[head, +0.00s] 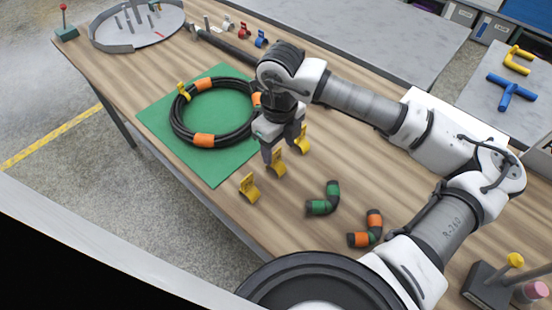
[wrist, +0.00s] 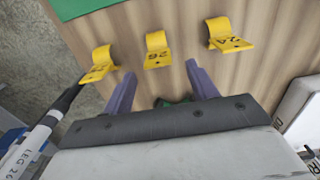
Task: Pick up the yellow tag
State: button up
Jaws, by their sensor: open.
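Three loose yellow clip-shaped tags lie in a row on the wooden table: a near one (head: 249,188), a middle one (head: 277,163) and a far one (head: 301,140). In the wrist view they are a left tag (wrist: 98,64), a middle tag that seems to read 26 (wrist: 157,50) and a right tag that seems to read 24 (wrist: 228,36). A further yellow tag (head: 184,90) sits on the coiled black hose (head: 176,118). My gripper (head: 282,150) is open and empty above the row. In the wrist view its fingers (wrist: 160,76) straddle the middle tag's line, with that tag beyond the tips.
The hose with orange bands lies on a green mat (head: 225,165). Green (head: 322,200) and orange (head: 366,230) elbow pieces lie nearer me. A round grey tray (head: 112,45) stands at the far left. Bare wood surrounds the tags; the table edge is close on their left.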

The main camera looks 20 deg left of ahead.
jog(key=f, duration=0.1)
jog(key=f+p, duration=0.1)
jog(key=f, duration=0.1)
jog(key=shift+a+f+p, duration=0.2)
jog(key=shift+a+p, duration=0.1)
jog(key=shift+a, duration=0.1)
jog(key=shift+w+f, duration=0.1)
jog(key=shift+f, duration=0.55)
jog(key=c, duration=1)
jog(key=shift+c, duration=0.2)
jog(key=shift+r, duration=0.1)
notch_tip(320, 180, up, 20)
jog(key=b, duration=0.3)
jog(key=shift+b, duration=0.3)
jog(key=o, duration=0.3)
jog(key=c, duration=0.3)
